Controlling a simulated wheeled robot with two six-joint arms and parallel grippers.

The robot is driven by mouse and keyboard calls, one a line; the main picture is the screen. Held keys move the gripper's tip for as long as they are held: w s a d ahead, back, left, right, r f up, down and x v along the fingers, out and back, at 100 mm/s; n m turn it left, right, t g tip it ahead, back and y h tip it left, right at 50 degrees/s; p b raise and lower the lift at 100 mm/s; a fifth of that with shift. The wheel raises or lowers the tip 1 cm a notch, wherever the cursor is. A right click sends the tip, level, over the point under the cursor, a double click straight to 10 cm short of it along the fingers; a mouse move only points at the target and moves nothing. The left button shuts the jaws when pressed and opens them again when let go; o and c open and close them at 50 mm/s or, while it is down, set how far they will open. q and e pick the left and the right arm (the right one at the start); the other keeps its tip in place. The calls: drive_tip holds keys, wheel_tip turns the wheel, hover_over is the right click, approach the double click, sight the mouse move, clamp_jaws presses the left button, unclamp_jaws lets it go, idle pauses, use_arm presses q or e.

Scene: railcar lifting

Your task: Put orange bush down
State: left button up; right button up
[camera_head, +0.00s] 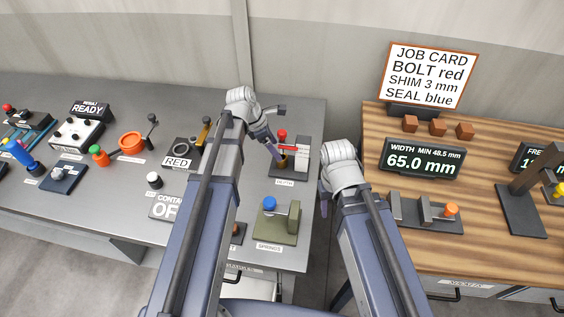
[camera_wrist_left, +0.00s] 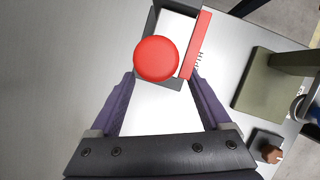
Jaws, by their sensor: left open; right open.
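An orange cylindrical piece (camera_head: 451,210), which looks like the orange bush, sits at the right end of the dark width gauge (camera_head: 408,212) on the wooden bench. My left gripper (camera_head: 279,160) is open over the depth station (camera_head: 301,155) on the grey bench. The depth station's red round knob (camera_wrist_left: 156,59) is between and just beyond my open left fingers (camera_wrist_left: 163,88) in the left wrist view; contact cannot be told. My right gripper (camera_head: 324,203) is open in the gap between the benches, away from the orange piece, its fingers partly hidden by its wrist.
A green springs fixture (camera_head: 278,224) with a blue knob stands near the grey bench's front right. An orange bowl (camera_head: 131,142) and several small tools stand further left. The width display (camera_head: 423,160) reads 65.0 mm. Brown blocks (camera_head: 437,126) line the wooden bench's back.

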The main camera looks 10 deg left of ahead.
use_arm(q)
drive_tip(key=b+x, duration=0.4)
drive_tip(key=x, duration=0.1)
drive_tip(key=shift+s+d, duration=0.1)
clamp_jaws()
idle(0.6)
